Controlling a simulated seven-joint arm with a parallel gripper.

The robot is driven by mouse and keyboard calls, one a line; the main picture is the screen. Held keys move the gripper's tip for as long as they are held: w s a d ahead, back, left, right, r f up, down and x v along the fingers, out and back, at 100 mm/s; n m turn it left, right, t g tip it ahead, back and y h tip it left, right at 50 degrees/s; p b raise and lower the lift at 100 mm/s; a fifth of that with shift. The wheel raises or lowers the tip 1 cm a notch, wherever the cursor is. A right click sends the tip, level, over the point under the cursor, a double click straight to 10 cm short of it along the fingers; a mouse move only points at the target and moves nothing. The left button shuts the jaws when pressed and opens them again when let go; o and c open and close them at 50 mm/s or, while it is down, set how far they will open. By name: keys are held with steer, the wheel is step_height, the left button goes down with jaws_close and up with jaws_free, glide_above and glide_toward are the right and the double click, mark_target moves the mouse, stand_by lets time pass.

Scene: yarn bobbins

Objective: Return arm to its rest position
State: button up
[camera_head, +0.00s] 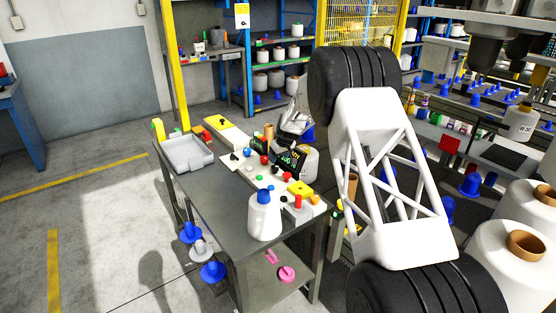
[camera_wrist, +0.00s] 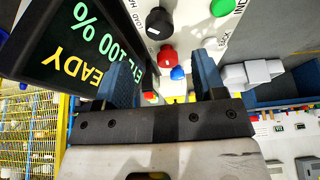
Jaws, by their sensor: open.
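My gripper (camera_wrist: 165,72) shows in the wrist view with its two blue fingers apart and nothing held between them. Beyond the fingers is a pale control panel with a black knob (camera_wrist: 159,22), a red button (camera_wrist: 166,58), a small blue button (camera_wrist: 177,73) and a green button (camera_wrist: 221,6). A dark display (camera_wrist: 75,45) reading "READY" and "100 %" is close by the left finger; I cannot tell the gap. In the head view my white lattice arm link with black joints stands at right centre.
A grey workbench (camera_head: 200,185) carries a grey tray (camera_head: 188,152), the display (camera_head: 288,160) and a white bobbin with a blue top (camera_head: 264,215). Large white yarn bobbins (camera_head: 512,262) stand at lower right. Blue shelving (camera_head: 250,75) is behind. The floor at left is clear.

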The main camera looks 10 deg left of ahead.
steer(key=shift+r, duration=0.15)
